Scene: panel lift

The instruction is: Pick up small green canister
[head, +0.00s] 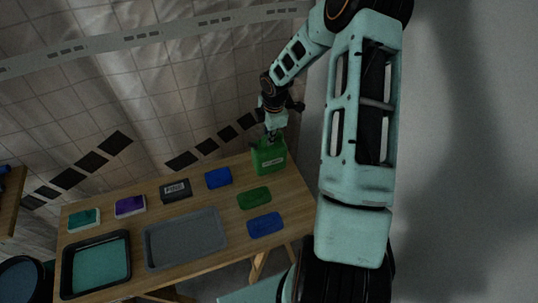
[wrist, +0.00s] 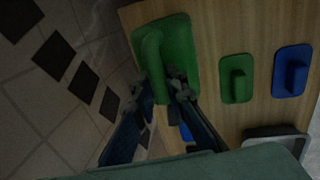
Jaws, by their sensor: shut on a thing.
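The green canister (head: 269,156) stands at the far right corner of the wooden table in the head view. In the wrist view the canister (wrist: 178,50) is seen from above, with its raised green handle running along one side. My gripper (head: 271,132) is at the top of the canister. In the wrist view my gripper's dark fingers (wrist: 162,88) are shut on the handle. The canister appears to be at the table surface; whether it is lifted is hard to tell.
On the wooden table (head: 230,256) are a green block (head: 254,198), blue blocks (head: 265,224) (head: 218,178), a dark labelled box (head: 175,190), a purple box (head: 130,206), a teal box (head: 84,220), a grey tray (head: 186,240) and a black-rimmed teal tray (head: 97,264). A tiled wall stands behind.

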